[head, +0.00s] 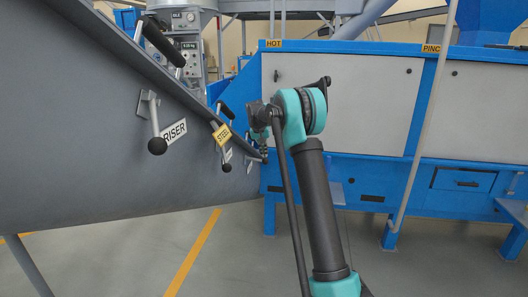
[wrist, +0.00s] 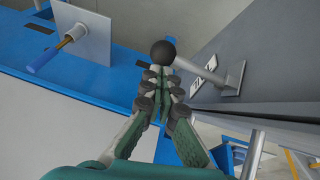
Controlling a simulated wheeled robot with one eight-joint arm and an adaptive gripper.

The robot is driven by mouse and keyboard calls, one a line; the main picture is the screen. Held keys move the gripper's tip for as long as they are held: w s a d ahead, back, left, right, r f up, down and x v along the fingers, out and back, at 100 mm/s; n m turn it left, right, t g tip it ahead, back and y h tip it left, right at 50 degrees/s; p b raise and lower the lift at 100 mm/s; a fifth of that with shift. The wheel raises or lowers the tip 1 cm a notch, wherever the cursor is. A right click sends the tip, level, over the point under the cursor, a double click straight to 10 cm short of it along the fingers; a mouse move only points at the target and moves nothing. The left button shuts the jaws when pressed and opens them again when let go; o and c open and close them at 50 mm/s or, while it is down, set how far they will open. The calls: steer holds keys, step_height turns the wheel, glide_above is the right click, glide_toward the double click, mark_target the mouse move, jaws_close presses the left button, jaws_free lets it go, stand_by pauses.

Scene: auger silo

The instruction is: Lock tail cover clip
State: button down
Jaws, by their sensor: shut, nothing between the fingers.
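Several clip levers with black ball knobs sit on the side of the grey trough (head: 80,120) at left in the head view. The nearest lever (head: 156,130) is beside a RISER label (head: 174,132). In the wrist view, a lever with a black ball knob (wrist: 163,52) juts from a bracket on a grey wall, with a small white label behind it. My gripper (wrist: 163,80) is shut and empty, its fingertips close to that knob; I cannot tell if they touch. In the head view, my gripper is mostly hidden by my arm. Which lever is the tail cover clip is not clear.
A blue cabinet with white panels (head: 340,85) stands behind my arm. In the wrist view, a blue-handled rod (wrist: 45,60) sticks out from a grey plate. Open floor (head: 130,260) lies below the trough.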

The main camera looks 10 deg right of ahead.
steer(key=shift+s+d+f+m+y, duration=0.1)
steer(key=shift+s+f+m+y, duration=0.2)
steer(key=shift+m+y, duration=0.1)
stand_by(0.3)
steer(key=shift+s+d+f+m+y, duration=0.1)
steer(key=shift+s+f+m+y, duration=0.15)
steer(key=shift+f+m+y, duration=0.2)
steer(key=shift+s+a+f+m+t+y, duration=0.1)
steer(key=shift+s+f+m+t+y, duration=0.2)
steer(key=shift+s+f+m+y, duration=0.25)
steer(key=shift+s+a+f+m+t+y, duration=0.1)
steer(key=shift+s+f+m+t+y, duration=0.15)
steer(key=shift+f+m, duration=0.35)
steer(key=shift+s+a+f+m+t+y, duration=0.3)
steer(key=shift+a+f+m+t+y, duration=0.35)
steer(key=shift+m, duration=0.3)
steer(key=shift+s+a+f+m+t+y, duration=0.3)
steer(key=shift+a+f+m+t+y, duration=0.25)
steer(key=shift+f+m, duration=0.3)
steer(key=shift+s+a+f+m+t+y, duration=0.3)
steer(key=shift+a+f+m+t+y, duration=0.3)
steer(key=shift+m, duration=0.4)
steer(key=shift+f, duration=0.1)
glide_toward(264, 163)
steer(key=s, duration=0.1)
steer(key=s+f, duration=0.1)
steer(key=shift+s, duration=0.25)
